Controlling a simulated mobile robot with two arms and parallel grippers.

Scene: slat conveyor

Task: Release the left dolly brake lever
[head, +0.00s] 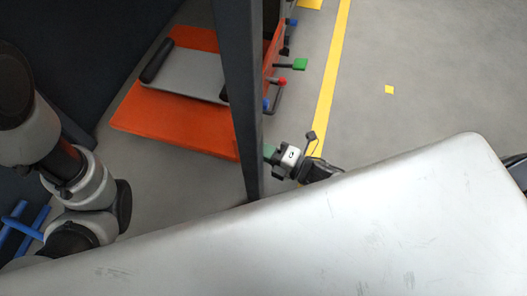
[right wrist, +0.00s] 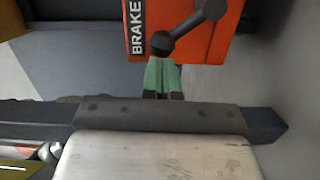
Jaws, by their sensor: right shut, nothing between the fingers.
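In the right wrist view, a dark grey brake lever (right wrist: 188,27) slants across an orange panel (right wrist: 140,12) marked BRAKE. Its lower rounded end is just beyond the green fingertips of my right gripper (right wrist: 162,77). The fingers are together with nothing between them; I cannot tell whether they touch the lever. In the head view, my right gripper (head: 270,153) is beside a dark post, near the orange dolly (head: 185,120). The post hides part of the dolly, and I cannot make out the brake lever there. My left arm shows at the left, but its gripper is out of view.
The dark upright post (head: 240,95) stands close to my right gripper. Levers with green (head: 300,64), red (head: 282,81) and blue ends stick out right of the dolly. A pale worn surface (head: 330,235) fills the foreground. Open floor with a yellow line (head: 328,85) lies to the right.

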